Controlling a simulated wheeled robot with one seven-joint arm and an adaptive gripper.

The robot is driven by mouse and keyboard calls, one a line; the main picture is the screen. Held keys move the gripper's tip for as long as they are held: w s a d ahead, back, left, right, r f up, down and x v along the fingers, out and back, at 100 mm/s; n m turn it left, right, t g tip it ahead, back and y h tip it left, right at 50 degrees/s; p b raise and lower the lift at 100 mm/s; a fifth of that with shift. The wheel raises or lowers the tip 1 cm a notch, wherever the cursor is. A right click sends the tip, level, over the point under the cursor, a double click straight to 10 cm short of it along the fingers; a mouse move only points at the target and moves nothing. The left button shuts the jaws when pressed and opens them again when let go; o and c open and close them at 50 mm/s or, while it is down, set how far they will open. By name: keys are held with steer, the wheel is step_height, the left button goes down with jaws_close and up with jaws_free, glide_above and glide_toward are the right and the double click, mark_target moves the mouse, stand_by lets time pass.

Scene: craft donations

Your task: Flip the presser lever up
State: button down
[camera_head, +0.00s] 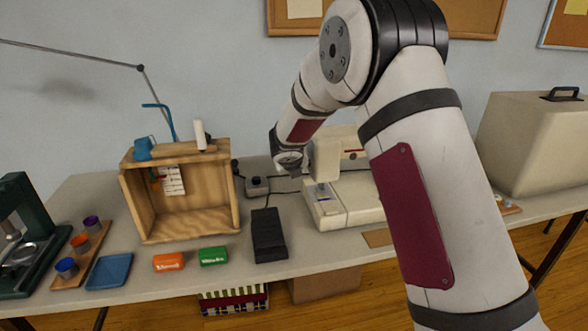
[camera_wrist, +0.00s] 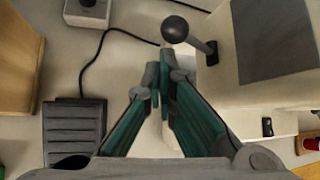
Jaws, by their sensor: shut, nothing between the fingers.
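The cream sewing machine (camera_head: 345,205) stands on the table, partly hidden behind my arm. In the wrist view its head (camera_wrist: 275,85) fills the right side. A dark lever with a round ball knob (camera_wrist: 175,29) sticks out from the machine's side toward the left; it looks like the presser lever. My gripper (camera_wrist: 164,75) is shut and empty, its teal-padded fingertips together just below the knob in the picture. I cannot tell whether they touch it. In the head view my gripper (camera_head: 296,173) is beside the left end of the machine, and the lever cannot be made out.
A black foot pedal (camera_head: 268,236) and a small grey box with a knob (camera_head: 257,186) lie left of the machine, with a black cable (camera_wrist: 100,50). A wooden crate (camera_head: 145,212) stands farther left. A large beige case (camera_head: 530,145) stands right.

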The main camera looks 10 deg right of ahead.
steer(key=shift+r+p, duration=0.2)
steer(key=shift+p, duration=0.15)
steer(key=shift+r+p, duration=0.6)
steer(key=shift+p, duration=0.2)
steer(key=shift+r, duration=0.1)
